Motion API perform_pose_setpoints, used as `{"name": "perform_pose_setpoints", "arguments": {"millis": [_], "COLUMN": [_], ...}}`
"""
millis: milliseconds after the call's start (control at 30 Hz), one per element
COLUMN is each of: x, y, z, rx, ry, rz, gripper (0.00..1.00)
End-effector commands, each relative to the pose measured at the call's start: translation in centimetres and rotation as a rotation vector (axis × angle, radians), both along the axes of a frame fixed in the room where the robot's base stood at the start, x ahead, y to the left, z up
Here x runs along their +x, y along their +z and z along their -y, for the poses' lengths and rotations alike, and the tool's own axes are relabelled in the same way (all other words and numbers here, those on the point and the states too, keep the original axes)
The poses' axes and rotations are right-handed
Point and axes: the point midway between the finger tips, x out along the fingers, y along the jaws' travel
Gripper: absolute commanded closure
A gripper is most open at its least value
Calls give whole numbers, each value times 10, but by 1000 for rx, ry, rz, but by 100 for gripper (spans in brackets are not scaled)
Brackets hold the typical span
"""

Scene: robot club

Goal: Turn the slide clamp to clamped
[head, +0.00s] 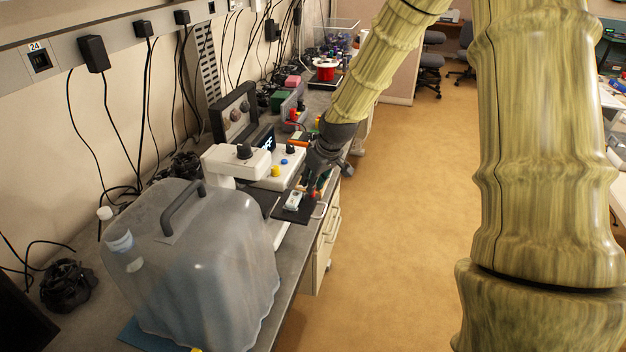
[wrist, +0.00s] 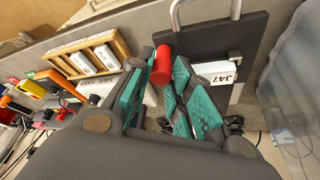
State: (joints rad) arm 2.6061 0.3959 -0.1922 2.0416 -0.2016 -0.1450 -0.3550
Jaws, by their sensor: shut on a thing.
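The slide clamp appears as a dark plate (wrist: 205,38) with a silver loop handle and a white block marked J47 (wrist: 217,71). A red cylindrical grip (wrist: 161,66) is at the plate's left edge in the wrist view. My gripper (wrist: 160,78) has its teal-padded fingers closed around this red grip. In the head view my gripper (head: 312,187) reaches down at the bench's front edge, beside the dark plate (head: 282,212) and the white block (head: 293,201). The lower part of the red grip and its joint are hidden by the fingers.
A white instrument (head: 236,163) with coloured knobs stands just left of my gripper. A cloudy plastic cover (head: 200,265) fills the near bench. A wooden slide rack (wrist: 88,55) lies beside the plate. The floor (head: 395,220) right of the bench is clear.

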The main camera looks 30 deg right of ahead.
Motion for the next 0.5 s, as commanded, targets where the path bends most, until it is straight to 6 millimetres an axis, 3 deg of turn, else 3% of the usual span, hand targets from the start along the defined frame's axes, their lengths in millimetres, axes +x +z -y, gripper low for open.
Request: {"name": "perform_pose_setpoints", "arguments": {"millis": [500], "x": [3], "y": [3], "z": [3], "rx": [1], "ry": [425], "rz": [5], "gripper": [100]}}
